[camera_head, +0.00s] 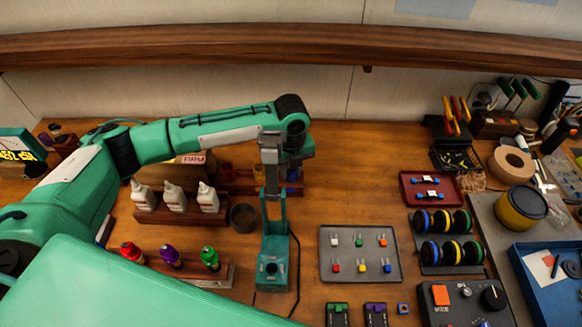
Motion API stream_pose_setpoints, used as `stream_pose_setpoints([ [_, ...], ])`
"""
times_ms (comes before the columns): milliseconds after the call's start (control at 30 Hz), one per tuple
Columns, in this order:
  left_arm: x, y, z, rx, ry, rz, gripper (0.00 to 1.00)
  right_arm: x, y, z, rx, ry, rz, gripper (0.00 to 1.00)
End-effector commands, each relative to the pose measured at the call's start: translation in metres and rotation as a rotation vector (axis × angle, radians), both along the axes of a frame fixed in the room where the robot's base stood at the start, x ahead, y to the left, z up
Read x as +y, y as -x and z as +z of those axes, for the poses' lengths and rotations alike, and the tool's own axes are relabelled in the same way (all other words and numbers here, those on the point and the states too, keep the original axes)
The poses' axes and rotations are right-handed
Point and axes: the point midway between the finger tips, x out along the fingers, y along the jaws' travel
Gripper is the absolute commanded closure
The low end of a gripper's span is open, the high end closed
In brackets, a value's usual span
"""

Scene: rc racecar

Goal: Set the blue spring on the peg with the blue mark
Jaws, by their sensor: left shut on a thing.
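My left arm reaches in from the left. A red piece (228,170) and a yellow one (259,173) stand along the same rack. My right gripper is not in view.
White bottles (175,197) are to the left; coloured-cap bottles (170,258) are nearer. A grey tray (347,271) of small coloured parts lies right. Bare table lies between rack and red tray (408,199).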

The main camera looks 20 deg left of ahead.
Motion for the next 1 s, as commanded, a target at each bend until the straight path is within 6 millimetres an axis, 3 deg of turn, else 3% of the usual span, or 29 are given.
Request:
stream_pose_setpoints([
  [167, 0.000, 0.000, 0.000, 0.000, 0.000, 0.000, 0.93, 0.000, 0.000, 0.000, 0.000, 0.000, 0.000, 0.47],
  [200, 0.000, 0.000, 0.000, -0.001, 0.001, 0.000, 0.67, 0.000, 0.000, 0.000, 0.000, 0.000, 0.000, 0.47],
  [300, 0.000, 0.000, 0.000, -0.001, 0.001, 0.000, 0.47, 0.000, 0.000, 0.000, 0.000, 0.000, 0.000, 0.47],
  [667, 0.000, -0.001, 0.004, -0.002, 0.001, 0.000, 0.47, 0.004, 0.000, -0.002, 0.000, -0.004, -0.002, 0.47],
  [833, 0.000, -0.001, 0.027, -0.005, 0.002, -0.002, 0.47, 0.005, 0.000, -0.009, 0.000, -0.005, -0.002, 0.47],
  [1000, 0.000, -0.002, 0.066, -0.006, 0.002, 0.000, 0.47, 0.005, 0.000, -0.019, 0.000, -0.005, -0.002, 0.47],
])
